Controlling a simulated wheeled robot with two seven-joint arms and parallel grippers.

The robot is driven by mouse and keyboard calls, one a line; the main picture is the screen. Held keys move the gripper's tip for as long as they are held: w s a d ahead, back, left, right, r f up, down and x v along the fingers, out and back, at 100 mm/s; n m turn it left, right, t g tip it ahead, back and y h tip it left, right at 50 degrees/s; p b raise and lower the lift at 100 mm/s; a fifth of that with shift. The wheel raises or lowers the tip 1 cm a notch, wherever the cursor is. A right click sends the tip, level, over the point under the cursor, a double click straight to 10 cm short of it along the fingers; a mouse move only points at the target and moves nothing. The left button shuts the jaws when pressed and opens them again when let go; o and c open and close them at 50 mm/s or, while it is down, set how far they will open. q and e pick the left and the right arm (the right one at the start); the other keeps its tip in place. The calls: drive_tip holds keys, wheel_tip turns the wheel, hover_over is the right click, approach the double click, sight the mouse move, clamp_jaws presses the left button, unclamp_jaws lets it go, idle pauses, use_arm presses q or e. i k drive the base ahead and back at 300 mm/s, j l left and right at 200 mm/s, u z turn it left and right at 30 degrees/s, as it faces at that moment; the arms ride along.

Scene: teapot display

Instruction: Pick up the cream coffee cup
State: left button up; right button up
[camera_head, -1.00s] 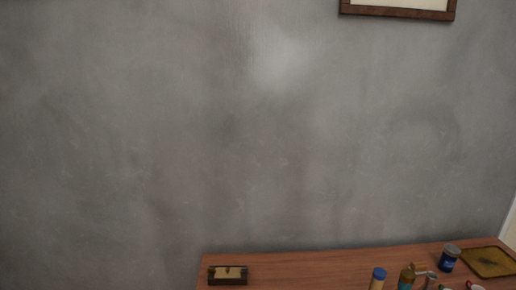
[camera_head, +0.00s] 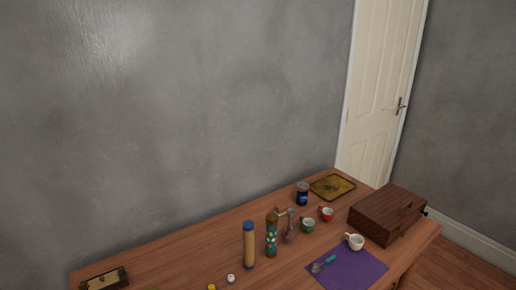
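The cream coffee cup (camera_head: 355,242) stands upright at the back right corner of a purple mat (camera_head: 352,272) on the wooden table (camera_head: 190,256), close to a dark wooden box. No gripper of mine is in view.
A spoon with a teal handle (camera_head: 323,264) lies on the mat. A dark wooden box (camera_head: 380,212), red cup (camera_head: 326,213), green cup (camera_head: 308,224), blue jar (camera_head: 302,195), tall bottle (camera_head: 271,235), blue-capped cylinder (camera_head: 249,247) and gold tray (camera_head: 333,187) stand nearby. The table's left half is mostly bare.

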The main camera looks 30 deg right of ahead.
sight(356, 242)
drive_tip(key=z, duration=1.85)
drive_tip(key=i+l, duration=0.15)
drive_tip(key=l, duration=0.15)
drive_tip(key=i+l+u, duration=0.1)
drive_tip(key=i+l, duration=0.05)
drive_tip(key=l, duration=0.1)
